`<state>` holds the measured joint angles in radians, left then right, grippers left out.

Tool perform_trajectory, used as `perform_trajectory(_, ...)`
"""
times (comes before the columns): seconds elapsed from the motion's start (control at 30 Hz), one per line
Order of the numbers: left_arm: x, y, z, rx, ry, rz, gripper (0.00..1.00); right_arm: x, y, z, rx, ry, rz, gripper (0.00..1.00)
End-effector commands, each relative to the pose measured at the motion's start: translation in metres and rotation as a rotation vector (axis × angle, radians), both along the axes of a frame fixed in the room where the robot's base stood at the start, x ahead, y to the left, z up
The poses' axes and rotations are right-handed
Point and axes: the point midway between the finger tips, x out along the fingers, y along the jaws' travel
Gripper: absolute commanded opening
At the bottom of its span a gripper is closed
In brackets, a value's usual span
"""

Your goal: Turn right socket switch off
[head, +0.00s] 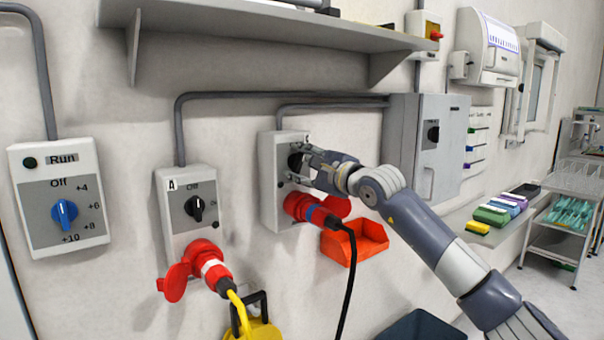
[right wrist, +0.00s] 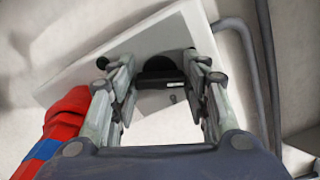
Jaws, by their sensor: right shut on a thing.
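The right socket box (head: 267,185) is a grey-white wall unit with a black rotary switch (head: 294,160) and a red socket below it. In the head view my right gripper (head: 303,164) reaches in from the right and covers most of the switch. It is shut on the switch knob. In the right wrist view the dark knob (right wrist: 160,67) shows between the finger pads of the gripper (right wrist: 155,82). The gripper hides the switch's position marks, so I cannot tell its setting. My left gripper is not in view.
A red plug (head: 314,209) with a black cable sits just below my gripper. An orange bin (head: 354,243) is under it. The left socket box (head: 178,232) has its own switch (head: 194,208). A grey cabinet (head: 402,150) and a shelf (head: 250,22) are nearby.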

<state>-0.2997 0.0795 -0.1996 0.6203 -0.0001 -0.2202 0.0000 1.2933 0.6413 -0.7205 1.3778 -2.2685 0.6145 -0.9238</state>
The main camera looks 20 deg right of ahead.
Motion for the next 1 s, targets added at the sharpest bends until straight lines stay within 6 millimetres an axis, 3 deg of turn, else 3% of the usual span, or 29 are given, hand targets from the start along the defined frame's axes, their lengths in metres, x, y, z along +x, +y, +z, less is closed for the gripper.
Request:
perform_trajectory(0.5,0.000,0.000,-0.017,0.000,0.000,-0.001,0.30,0.000,0.000,-0.003,-0.334,-0.120,0.000,0.19)
perform_trajectory(1.0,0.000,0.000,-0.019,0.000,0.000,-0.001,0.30,0.000,0.001,-0.003,-0.406,-0.147,0.000,0.19)
